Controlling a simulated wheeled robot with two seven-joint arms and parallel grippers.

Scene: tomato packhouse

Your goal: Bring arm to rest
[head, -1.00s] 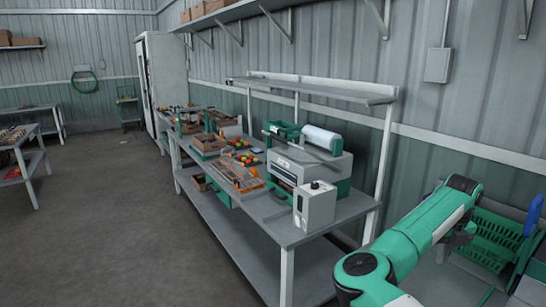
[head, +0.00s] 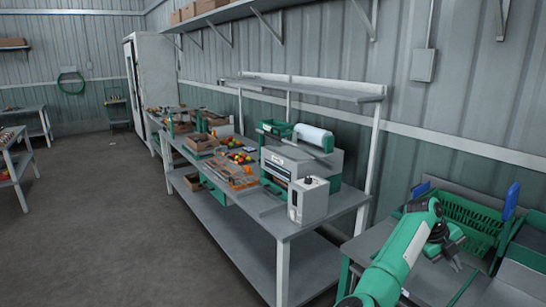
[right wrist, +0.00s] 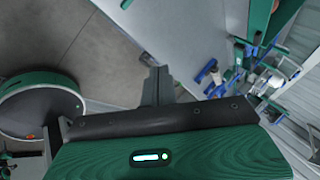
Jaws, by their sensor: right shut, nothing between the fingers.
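My right arm, green and white, comes in at the lower right of the head view. Its dark gripper (head: 456,262) hangs over the grey bench at the right, in front of a green crate. In the right wrist view the two grey fingers of the right gripper (right wrist: 158,84) are together with nothing between them. My left gripper is in neither view.
The green crate (head: 470,218) stands by the wall, close behind my right gripper. A workbench (head: 285,232) with a grey and green machine (head: 300,162), a small white box (head: 309,202) and tomatoes fills the middle. Open floor (head: 110,230) lies to the left.

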